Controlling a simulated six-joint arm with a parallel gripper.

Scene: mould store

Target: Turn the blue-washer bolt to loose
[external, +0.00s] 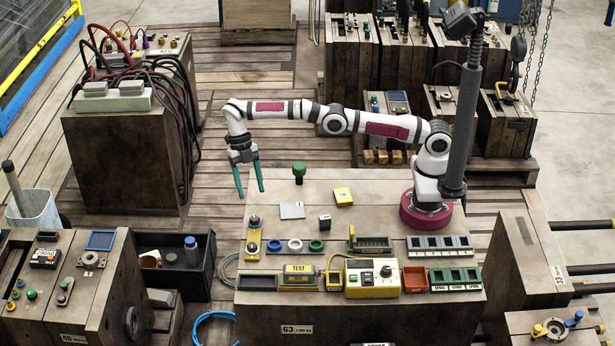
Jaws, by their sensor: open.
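My gripper (251,193) has two teal fingers spread apart, pointing down and empty. It hangs in the air off the left side of the central wooden block's top (375,215). Near that top's left front, a row of small round ring-shaped pieces includes a blue ring (274,246), a pale ring (295,246) and a green one (316,246). Left of them is a narrow yellow plate (253,235) with small round fittings at both ends. Which piece is the blue-washer bolt, and how it is turned, is too small to tell.
A green-topped knob (299,171), grey plate (292,211), yellow block (343,196) and small dark block (325,221) stand behind the rings.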

